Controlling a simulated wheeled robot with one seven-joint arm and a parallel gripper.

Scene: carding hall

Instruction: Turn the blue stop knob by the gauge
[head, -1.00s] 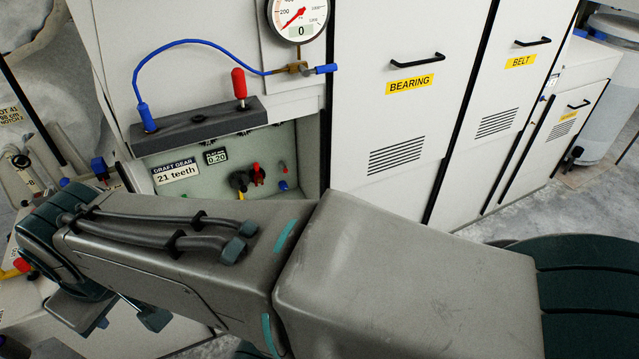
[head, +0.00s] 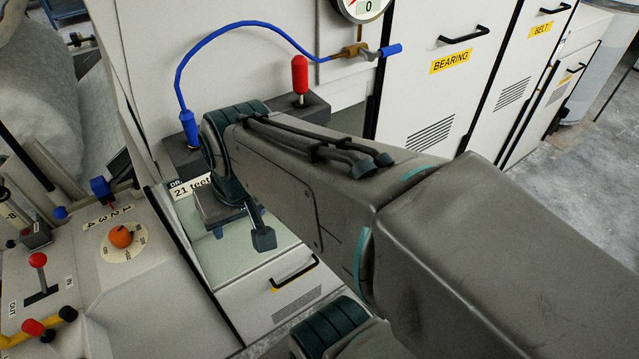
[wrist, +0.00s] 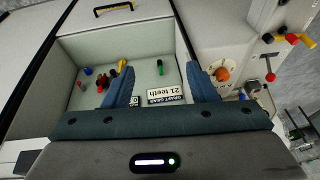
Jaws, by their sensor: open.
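The gauge (head: 362,6) is cut off by the top edge of the head view; only its lower part shows. Just below it, the blue stop knob (head: 391,50) sticks out to the right from a brass fitting (head: 355,51). A blue hose runs left from that fitting. My gripper (head: 240,236) is below and left of the knob, well apart from it, in front of the recess with the "21 teeth" label. In the wrist view my gripper (wrist: 160,68) is open and empty, its fingers pointing into the recess. Neither gauge nor stop knob shows there.
A grey block (head: 322,110) with an upright red handle (head: 300,75) lies between my arm and the fitting. The blue hose (head: 235,24) arches above it. An orange dial (head: 121,236) and levers stand on the console at left. Cabinet doors (head: 440,90) are at right.

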